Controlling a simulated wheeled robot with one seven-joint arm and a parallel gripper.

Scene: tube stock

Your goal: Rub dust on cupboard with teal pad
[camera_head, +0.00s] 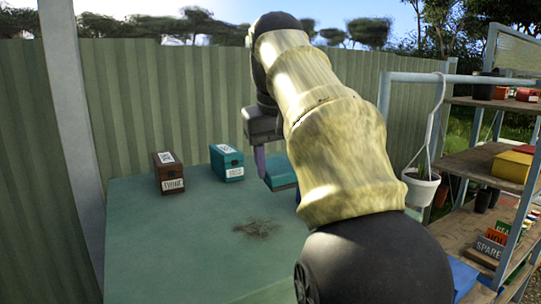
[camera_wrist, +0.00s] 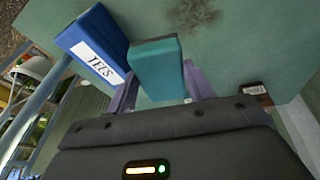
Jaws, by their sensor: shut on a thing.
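The cupboard (camera_head: 140,255) has a flat green top with a dark, scattered dust patch (camera_head: 257,229) near its middle. The dust also shows at the top of the wrist view (camera_wrist: 188,14). My gripper (camera_head: 265,168) is over the far right part of the top. In the wrist view my gripper (camera_wrist: 160,84) has its purple fingers shut on the teal pad (camera_wrist: 156,62). The pad also shows in the head view (camera_head: 281,171), partly hidden by my arm. The pad is apart from the dust; whether it touches the top I cannot tell.
A brown labelled box (camera_head: 168,175) and a teal labelled box (camera_head: 227,165) stand at the back of the top. A blue box marked TEES (camera_wrist: 92,42) is beside the pad. A shelf rack (camera_head: 470,165) and hanging white pot (camera_head: 420,188) are at right. The front left is clear.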

